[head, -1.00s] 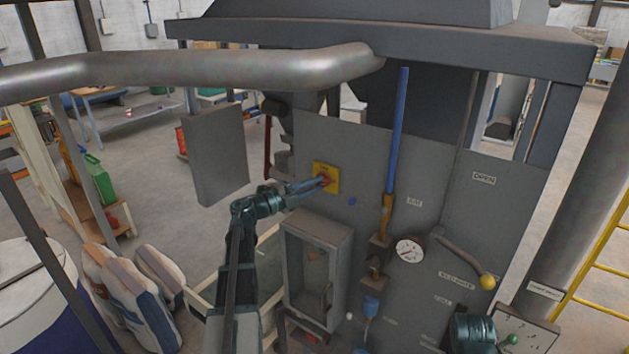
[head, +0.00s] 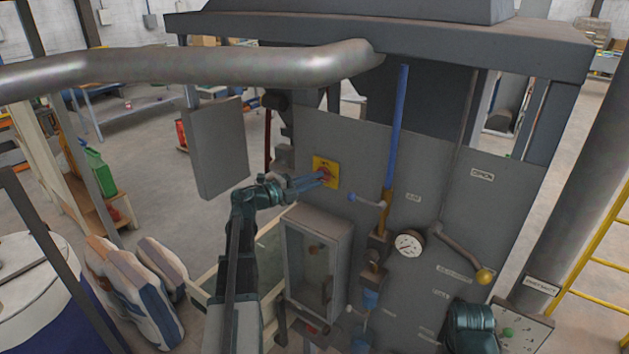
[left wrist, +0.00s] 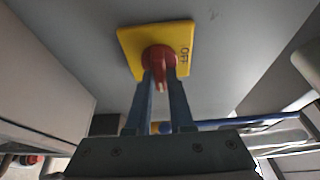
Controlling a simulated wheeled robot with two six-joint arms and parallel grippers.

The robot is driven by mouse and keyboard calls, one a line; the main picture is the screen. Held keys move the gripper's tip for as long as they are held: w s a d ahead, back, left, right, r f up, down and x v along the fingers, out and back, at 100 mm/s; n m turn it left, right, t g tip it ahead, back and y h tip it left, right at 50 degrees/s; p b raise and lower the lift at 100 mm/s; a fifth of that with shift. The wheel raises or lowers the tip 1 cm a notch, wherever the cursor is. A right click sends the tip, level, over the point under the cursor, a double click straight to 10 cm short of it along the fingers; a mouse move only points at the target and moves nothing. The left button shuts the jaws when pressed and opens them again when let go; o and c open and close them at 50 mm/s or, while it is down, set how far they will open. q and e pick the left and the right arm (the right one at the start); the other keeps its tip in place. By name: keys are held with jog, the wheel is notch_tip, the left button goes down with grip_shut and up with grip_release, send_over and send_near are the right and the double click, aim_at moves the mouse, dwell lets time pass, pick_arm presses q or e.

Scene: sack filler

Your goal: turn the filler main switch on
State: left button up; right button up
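The main switch (head: 325,172) is a red knob on a yellow plate, mounted on the grey panel. In the left wrist view its yellow plate (left wrist: 128,43) carries the word OFF at the right, and the red handle (left wrist: 160,62) sticks out toward me. My left gripper (head: 322,176) reaches the switch from the left. In the left wrist view its two blue fingers (left wrist: 161,80) lie close on either side of the handle, which fills the narrow gap at the tips. The handle's exact contact is partly hidden. My right gripper is not in view; only a teal part of my right arm shows.
A grey box with a window (head: 318,258) sits below the switch. A blue-knobbed lever (head: 353,197), a gauge (head: 408,244) and a yellow-knobbed lever (head: 484,276) are to its right. A grey hanging panel (head: 220,148) stands left. A thick pipe (head: 200,68) crosses above.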

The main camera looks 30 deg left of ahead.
pick_arm(q)
jog(key=o, duration=0.4)
jog(key=shift+o, duration=0.2)
jog(key=v, duration=1.4)
